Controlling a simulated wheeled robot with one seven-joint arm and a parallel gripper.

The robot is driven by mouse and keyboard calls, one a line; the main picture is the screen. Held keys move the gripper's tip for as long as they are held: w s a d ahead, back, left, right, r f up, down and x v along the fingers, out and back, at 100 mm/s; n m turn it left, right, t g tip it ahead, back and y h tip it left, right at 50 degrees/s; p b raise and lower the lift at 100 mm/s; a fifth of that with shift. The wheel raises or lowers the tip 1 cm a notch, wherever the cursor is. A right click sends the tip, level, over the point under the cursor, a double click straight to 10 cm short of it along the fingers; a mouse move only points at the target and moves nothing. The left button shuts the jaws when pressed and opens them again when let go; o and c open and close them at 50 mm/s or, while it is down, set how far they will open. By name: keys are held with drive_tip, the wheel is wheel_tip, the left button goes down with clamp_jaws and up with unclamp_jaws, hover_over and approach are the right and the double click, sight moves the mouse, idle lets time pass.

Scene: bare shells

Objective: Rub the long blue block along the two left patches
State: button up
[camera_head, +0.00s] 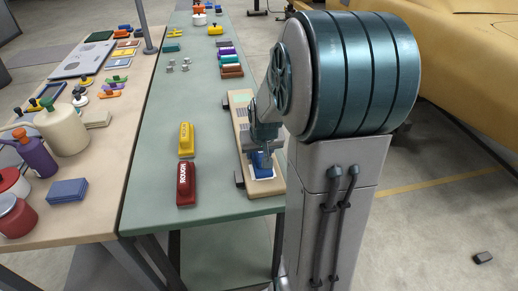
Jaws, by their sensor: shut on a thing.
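The long blue block (261,161) is in my gripper (262,148), which points down over the near part of a light wooden board (258,190). The block is low over the board, by a whitish patch (265,175) at the near end. I cannot tell whether it touches the surface. Greyish patches (242,113) show farther along the board's left side. My arm hides much of the board's right side, so any patches there are hidden.
The board lies along the right edge of the green table (215,130). To its left stand a yellow block (186,139) and a dark red block (186,184) marked "ROUGH". Colored blocks (231,71) lie farther back. The green table between is clear. A crowded wooden table (105,205) adjoins at left.

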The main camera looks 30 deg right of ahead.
drive_tip(key=shift+w+d, duration=0.2)
drive_tip(key=shift+w, duration=0.45)
drive_tip(key=shift+w+d, duration=0.15)
drive_tip(key=shift+w, duration=0.5)
drive_tip(key=shift+s+a+f+b, duration=0.1)
drive_tip(key=shift+s+a+b, duration=0.15)
drive_tip(key=shift+s, duration=0.5)
drive_tip(key=shift+s+a+f+b, duration=0.1)
drive_tip(key=shift+s+a+b, duration=0.1)
drive_tip(key=shift+s, duration=0.55)
drive_tip(key=shift+w+d+r, duration=0.1)
drive_tip(key=shift+w+d, duration=0.15)
drive_tip(key=shift+w, duration=0.5)
drive_tip(key=shift+w+d+r, duration=0.1)
drive_tip(key=shift+w+d, duration=0.1)
drive_tip(key=shift+w, duration=0.5)
drive_tip(key=shift+s+a+b, duration=0.2)
drive_tip(key=shift+s, duration=0.5)
drive_tip(key=shift+s+a+b, duration=0.2)
drive_tip(key=shift+s, duration=0.5)
drive_tip(key=shift+w+d+f, duration=0.1)
drive_tip(key=shift+w+d, duration=0.1)
drive_tip(key=shift+w, duration=0.45)
drive_tip(key=shift+w+r+p, duration=0.1)
drive_tip(key=shift+r+p, duration=0.25)
drive_tip(key=shift+r, duration=0.15)
drive_tip(key=shift+r+p, duration=2)
drive_tip(key=shift+r, duration=1.05)
